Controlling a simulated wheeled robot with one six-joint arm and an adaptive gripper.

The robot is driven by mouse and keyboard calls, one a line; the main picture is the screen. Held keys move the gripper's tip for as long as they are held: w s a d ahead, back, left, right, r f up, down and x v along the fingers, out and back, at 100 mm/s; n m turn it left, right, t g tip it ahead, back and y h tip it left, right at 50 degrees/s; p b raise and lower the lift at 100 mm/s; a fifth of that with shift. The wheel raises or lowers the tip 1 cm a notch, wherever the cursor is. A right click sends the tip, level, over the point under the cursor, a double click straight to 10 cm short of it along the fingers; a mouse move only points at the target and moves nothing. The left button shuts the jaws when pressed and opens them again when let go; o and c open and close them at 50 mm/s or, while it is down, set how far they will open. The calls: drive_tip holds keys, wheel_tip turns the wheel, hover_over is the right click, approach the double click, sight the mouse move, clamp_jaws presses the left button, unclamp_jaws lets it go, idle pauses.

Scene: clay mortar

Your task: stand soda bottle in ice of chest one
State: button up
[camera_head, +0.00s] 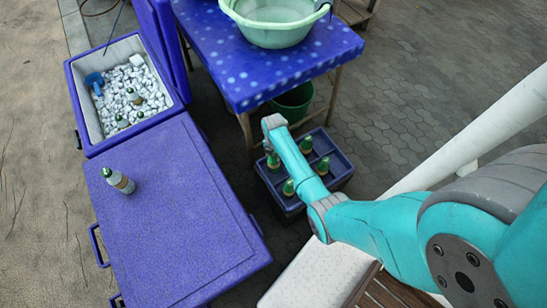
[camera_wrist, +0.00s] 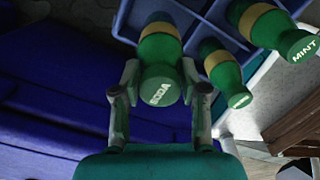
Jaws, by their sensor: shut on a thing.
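In the wrist view, the soda bottle (camera_wrist: 160,54) is green with a tan band, and its cap reads SODA. My gripper (camera_wrist: 160,76) is shut on it near the cap, one finger on each side. The bottle's lower part points into the blue divided crate (camera_wrist: 201,10); I cannot tell whether it still touches the crate floor. In the head view, my arm reaches over that crate (camera_head: 337,165), and the fingers are mostly hidden. The open blue chest (camera_head: 92,138) at upper left holds white ice (camera_head: 112,100) with a few bottles in it. No chest number is legible.
A MINT bottle (camera_wrist: 262,24) and another green bottle (camera_wrist: 222,68) stand close beside the held one. A bottle (camera_head: 119,181) stands on the closed chest lid (camera_head: 180,230). A blue scoop (camera_head: 94,79) lies in the ice. A dotted table (camera_head: 228,72) bears a green basin (camera_head: 275,32).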

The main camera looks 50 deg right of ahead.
wheel_tip(320, 180, up, 14)
drive_tip(key=shift+r, duration=0.15)
idle(0.8)
idle(1.4)
